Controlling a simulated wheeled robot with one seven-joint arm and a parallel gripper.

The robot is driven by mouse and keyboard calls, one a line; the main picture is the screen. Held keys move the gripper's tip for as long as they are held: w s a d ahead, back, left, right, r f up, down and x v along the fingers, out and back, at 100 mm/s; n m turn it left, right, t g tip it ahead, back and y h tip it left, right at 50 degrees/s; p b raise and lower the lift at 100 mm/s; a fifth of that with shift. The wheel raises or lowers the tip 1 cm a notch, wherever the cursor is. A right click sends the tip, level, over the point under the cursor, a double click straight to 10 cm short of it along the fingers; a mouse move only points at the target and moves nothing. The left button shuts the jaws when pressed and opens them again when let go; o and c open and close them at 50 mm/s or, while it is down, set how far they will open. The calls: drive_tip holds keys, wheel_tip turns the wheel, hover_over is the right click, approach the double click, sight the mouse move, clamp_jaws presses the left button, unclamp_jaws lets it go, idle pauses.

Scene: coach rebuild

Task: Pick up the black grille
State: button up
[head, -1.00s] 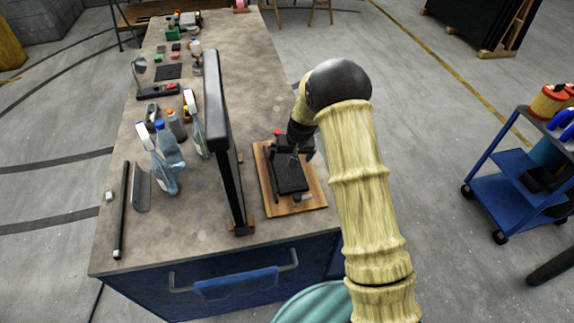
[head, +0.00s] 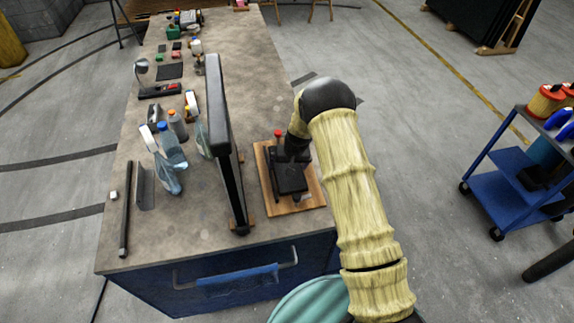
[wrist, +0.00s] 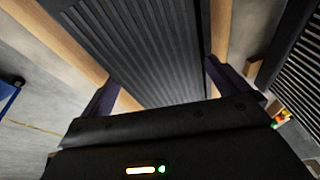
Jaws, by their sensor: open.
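A black ribbed panel, which I take as the black grille (wrist: 150,45), lies on a wooden board (wrist: 65,40). In the head view the black grille (head: 289,180) lies on the board (head: 308,204) near the bench's front right corner. My gripper (wrist: 163,72) is open, with one finger at each side of the panel in the wrist view. I cannot tell whether the fingers touch it. In the head view my gripper (head: 297,148) is a dark shape at the panel's far end, partly hidden by my arm.
A tall black slatted panel (head: 226,150) stands on wooden feet just left of the board; it shows at the right of the wrist view (wrist: 298,65). A blue cart (head: 505,180) stands right.

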idle(0.5)
drive_tip(key=c, duration=0.8)
wheel_tip(320, 180, up, 10)
drive_tip(key=b, duration=0.3)
drive_tip(key=shift+b, duration=0.35)
